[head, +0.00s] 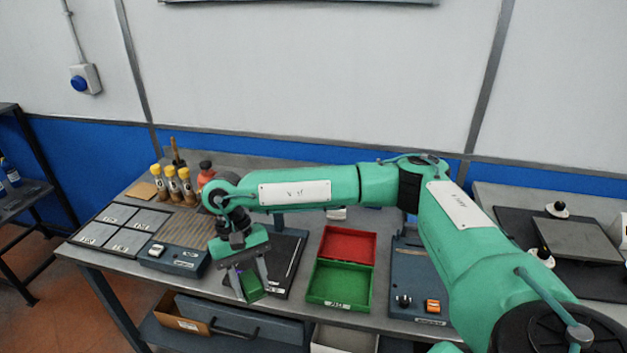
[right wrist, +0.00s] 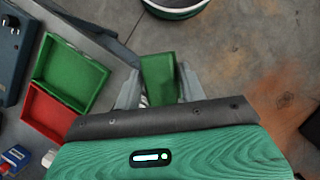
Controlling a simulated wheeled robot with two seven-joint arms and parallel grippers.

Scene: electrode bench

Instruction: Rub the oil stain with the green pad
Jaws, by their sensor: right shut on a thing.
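My right gripper (head: 247,287) hangs low over the front part of the bench, in front of a dark plate (head: 284,268). It is shut on the green pad (head: 252,284). In the right wrist view the green pad (right wrist: 158,80) stands between the two grey fingers of the right gripper (right wrist: 160,88), with floor behind it. I cannot make out the oil stain; the arm and gripper cover part of the bench and plate. My left gripper is not in view.
Right of the gripper lies an open box with a green tray (head: 340,284) and red lid (head: 348,244). A blue-grey switch box (head: 172,258) is to the left. Yellow-capped bottles (head: 171,184) stand at the back left. A control panel (head: 416,290) sits right of the green tray.

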